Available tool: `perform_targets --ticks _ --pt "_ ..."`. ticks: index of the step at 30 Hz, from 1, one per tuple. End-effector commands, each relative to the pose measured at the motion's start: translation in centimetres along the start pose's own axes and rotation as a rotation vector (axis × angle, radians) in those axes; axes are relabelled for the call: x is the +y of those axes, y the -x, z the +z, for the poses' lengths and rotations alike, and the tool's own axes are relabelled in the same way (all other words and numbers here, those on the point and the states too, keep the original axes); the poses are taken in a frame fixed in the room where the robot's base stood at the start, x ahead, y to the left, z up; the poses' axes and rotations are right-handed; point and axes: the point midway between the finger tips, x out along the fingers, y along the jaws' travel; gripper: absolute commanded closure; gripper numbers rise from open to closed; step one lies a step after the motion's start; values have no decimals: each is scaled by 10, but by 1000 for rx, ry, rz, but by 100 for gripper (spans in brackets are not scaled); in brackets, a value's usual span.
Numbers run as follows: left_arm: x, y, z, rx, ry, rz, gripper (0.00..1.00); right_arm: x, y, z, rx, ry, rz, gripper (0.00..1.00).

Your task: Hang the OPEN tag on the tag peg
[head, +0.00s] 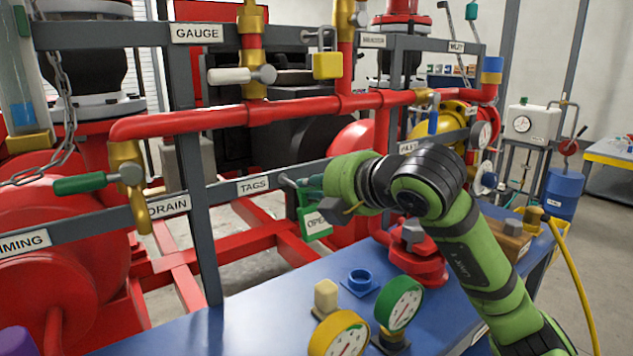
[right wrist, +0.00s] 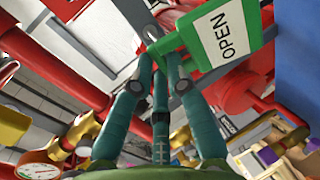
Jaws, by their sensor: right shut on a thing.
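The green OPEN tag (head: 314,224) with a white label hangs under my right gripper (head: 308,186) in the head view. My right gripper is shut on the tag's top part. In the right wrist view, the tag (right wrist: 226,34) sticks out to the right from between the teal fingertips (right wrist: 164,56). The tag peg (head: 286,180) is a small grey stub on the rail, just right of the TAGS label (head: 253,186). The tag's top is close to the peg; whether they touch I cannot tell, as the gripper hides part of it. My left gripper is not in view.
Above runs a red pipe (head: 270,112) with a yellow padlock (head: 327,65) over it. Below is a blue bench (head: 260,310) with a yellow gauge (head: 339,334), a green gauge (head: 399,303) and a red valve body (head: 414,262). A grey upright (head: 196,215) stands left of the TAGS label.

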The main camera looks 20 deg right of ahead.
Motion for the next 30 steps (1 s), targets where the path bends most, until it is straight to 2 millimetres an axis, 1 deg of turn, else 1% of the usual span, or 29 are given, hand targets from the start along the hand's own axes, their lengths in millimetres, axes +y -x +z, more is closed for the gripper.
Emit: perform_targets --ticks 1,15,30 --pt "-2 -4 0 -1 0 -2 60 -15 -5 -1 3 -1 -32 100" --pt "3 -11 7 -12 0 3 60 -15 20 0 -1 2 -16 100" --pt "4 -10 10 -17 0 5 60 -13 22 0 -2 3 -12 100"
